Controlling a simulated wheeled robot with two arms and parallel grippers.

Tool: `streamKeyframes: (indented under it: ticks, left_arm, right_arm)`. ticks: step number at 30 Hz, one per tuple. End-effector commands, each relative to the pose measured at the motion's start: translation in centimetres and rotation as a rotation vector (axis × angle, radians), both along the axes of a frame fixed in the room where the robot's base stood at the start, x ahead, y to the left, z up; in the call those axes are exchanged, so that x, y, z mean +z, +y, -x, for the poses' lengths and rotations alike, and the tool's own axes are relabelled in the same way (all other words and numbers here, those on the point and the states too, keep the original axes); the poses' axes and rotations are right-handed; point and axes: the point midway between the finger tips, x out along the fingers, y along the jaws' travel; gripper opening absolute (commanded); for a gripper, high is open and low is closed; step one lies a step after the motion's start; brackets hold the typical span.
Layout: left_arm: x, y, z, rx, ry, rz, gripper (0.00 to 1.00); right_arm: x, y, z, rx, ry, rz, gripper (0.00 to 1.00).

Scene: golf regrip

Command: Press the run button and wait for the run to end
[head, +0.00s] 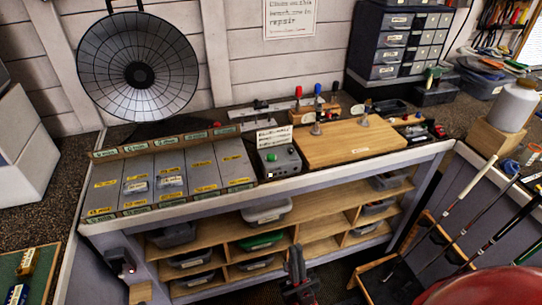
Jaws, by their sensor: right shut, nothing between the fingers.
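A small grey control box (279,161) stands on the workbench, left of the wooden board. It has a greenish button (271,157) and a few small dark and light details on it, too small to read. A white sign card (273,137) with handwriting stands behind it. My right gripper (296,254) is low in front of the bench shelves, shut and empty, well below the box and apart from it. My left gripper is not in view.
A round ribbed lamp or dish (138,67) stands behind. Golf clubs (470,213) lean in a rack at right. A red rounded shape (480,287) fills the lower right.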

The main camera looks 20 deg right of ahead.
Motion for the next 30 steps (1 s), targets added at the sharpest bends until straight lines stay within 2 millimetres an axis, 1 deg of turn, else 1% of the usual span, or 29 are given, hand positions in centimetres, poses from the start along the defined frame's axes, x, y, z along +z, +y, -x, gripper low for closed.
streamKeyframes:
  ticks: [2,5,6,8,9,11,12,14,15,17,18,20,21,24,27,30]
  left_arm:
    - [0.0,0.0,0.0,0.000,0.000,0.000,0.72]
    - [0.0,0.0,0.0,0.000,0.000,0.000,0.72]
    - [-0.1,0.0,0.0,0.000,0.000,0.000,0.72]
    - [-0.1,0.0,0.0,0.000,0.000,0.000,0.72]
    - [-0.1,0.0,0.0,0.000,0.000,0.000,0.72]
    - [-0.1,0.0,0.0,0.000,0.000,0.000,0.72]
    - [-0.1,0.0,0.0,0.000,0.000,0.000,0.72]
    - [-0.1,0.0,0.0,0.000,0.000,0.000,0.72]
    - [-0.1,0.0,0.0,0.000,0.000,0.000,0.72]
    - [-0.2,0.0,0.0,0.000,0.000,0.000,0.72]
    - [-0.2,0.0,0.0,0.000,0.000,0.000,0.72]
    - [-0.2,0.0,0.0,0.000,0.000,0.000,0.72]
    - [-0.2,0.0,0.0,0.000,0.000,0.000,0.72]
    - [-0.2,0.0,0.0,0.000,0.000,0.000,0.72]
    - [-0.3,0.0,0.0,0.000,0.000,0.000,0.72]
    - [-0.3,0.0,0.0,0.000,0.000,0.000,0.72]
  right_arm:
    - [0.3,-0.2,-2.1,0.013,0.036,-0.001,0.00]
    - [0.4,-0.6,-6.2,0.035,0.127,-0.004,0.00]
    - [0.5,-0.8,-8.1,0.046,0.168,-0.008,0.00]
    - [0.7,-1.2,-11.2,0.062,0.234,-0.014,0.00]
    - [0.7,-1.4,-13.1,0.073,0.281,-0.018,0.00]
    - [0.8,-1.8,-16.1,0.089,0.352,-0.030,0.00]
    - [0.8,-2.0,-18.1,0.098,0.399,-0.036,0.00]
    - [0.7,-2.4,-21.1,0.114,0.476,-0.051,0.00]
    - [0.8,-2.7,-23.1,0.124,0.525,-0.060,0.00]
    - [0.7,-3.1,-26.1,0.140,0.609,-0.079,0.00]
    - [0.7,-3.4,-28.1,0.150,0.664,-0.094,0.00]
    - [0.7,-3.9,-31.0,0.165,0.752,-0.119,0.00]
    - [0.7,-4.3,-32.9,0.175,0.812,-0.138,0.00]
    - [0.5,-5.2,-37.1,0.195,0.963,-0.192,0.00]
    - [0.5,-6.0,-40.4,0.215,1.109,-0.254,0.00]
    - [0.3,-6.8,-43.0,0.230,1.257,-0.323,0.00]
